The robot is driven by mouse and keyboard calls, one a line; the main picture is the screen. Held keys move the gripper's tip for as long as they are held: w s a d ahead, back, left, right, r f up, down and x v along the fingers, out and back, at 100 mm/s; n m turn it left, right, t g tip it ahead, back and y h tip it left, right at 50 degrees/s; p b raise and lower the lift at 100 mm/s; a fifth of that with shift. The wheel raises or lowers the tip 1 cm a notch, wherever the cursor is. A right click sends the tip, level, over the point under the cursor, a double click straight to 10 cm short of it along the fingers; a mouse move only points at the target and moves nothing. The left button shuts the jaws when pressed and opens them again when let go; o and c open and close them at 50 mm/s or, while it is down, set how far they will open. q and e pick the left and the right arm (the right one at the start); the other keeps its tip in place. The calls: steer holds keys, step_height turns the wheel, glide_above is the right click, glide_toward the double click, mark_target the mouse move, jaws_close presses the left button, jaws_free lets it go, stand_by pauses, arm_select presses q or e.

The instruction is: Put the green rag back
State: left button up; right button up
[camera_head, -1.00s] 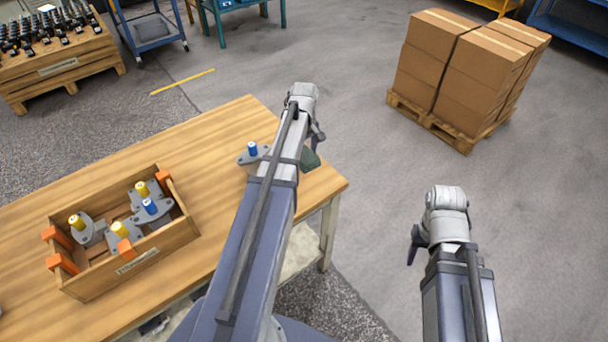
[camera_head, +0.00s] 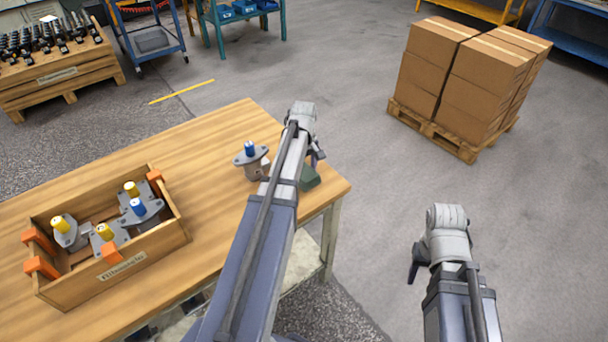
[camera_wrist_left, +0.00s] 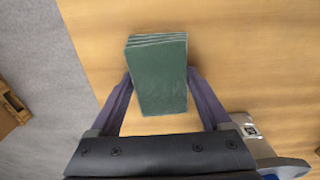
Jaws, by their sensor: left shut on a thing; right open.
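The green rag (camera_head: 309,178) is a folded dark green block at the table's right edge, partly hidden behind my left arm in the head view. In the left wrist view the rag (camera_wrist_left: 158,78) sits between the two purple fingers of my left gripper (camera_wrist_left: 160,85), which is shut on it. The wooden tabletop lies beneath; I cannot tell whether the rag touches it. In the head view my left gripper (camera_head: 314,168) is mostly hidden by its own wrist. My right gripper (camera_head: 415,266) is open and empty over the floor, right of the table.
A grey motor part with a blue cap (camera_head: 251,158) stands on the table (camera_head: 210,150) just left of my left arm. A wooden box (camera_head: 150,262) holds several capped motors at the left. Stacked cartons (camera_head: 470,75) stand on a pallet. The table's far middle is clear.

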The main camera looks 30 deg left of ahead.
mark_target(304, 171)
arm_select(q)
steer(key=o, duration=1)
steer(key=shift+f, duration=0.1)
step_height(304, 171, up, 12)
steer(key=p, duration=1.2)
steer(key=shift+r, duration=0.2)
steer(key=s+d+m, duration=0.5)
steer(key=d, duration=0.5)
steer(key=s+d+m, duration=0.6)
steer(key=d, duration=0.4)
steer(key=s+d+m+y, duration=0.1)
steer(key=s+d+m, duration=0.4)
steer(key=d, duration=0.5)
steer(key=shift+s+d+m, duration=0.25)
steer(key=shift+m, duration=0.45)
